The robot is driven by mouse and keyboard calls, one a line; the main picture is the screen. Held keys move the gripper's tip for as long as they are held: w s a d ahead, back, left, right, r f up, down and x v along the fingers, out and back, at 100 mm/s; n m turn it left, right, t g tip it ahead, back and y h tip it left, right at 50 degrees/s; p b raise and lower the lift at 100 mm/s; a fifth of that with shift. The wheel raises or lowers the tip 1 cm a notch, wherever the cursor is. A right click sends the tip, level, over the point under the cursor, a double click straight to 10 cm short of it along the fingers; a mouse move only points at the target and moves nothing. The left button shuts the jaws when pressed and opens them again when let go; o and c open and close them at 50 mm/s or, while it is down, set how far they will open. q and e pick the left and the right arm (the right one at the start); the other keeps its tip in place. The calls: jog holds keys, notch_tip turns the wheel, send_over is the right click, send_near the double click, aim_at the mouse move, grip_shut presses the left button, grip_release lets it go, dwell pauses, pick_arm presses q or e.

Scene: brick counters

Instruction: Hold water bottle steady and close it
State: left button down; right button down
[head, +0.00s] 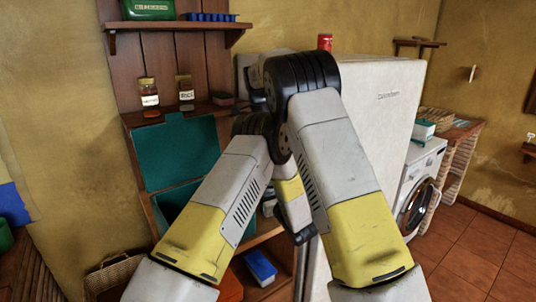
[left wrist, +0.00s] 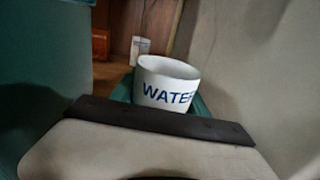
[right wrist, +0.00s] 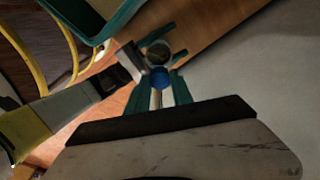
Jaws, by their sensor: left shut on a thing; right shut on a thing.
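In the left wrist view a white bottle (left wrist: 168,80) with blue "WATER" lettering stands between the teal fingers of my left gripper (left wrist: 163,95), which is shut on it. Its rim faces up. In the right wrist view my right gripper (right wrist: 157,88) is shut on a small blue cap (right wrist: 159,76) with a pale part below it. The bottle's dark round top (right wrist: 158,52) shows just beyond the cap, beside the left gripper. I cannot tell whether cap and bottle touch. In the head view my forearms hide both grippers, the bottle and the cap.
A white fridge (head: 375,110) stands close behind my arms. A teal open-lidded box (head: 177,152) sits at left, below a shelf with two jars (head: 150,95). A washing machine (head: 420,185) is at right. Open tiled floor (head: 470,260) lies at front right.

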jog(key=shift+m, duration=0.8)
jog(key=c, duration=1.1)
grip_release()
jog(key=shift+r, duration=2.25)
jog(key=shift+c, duration=0.5)
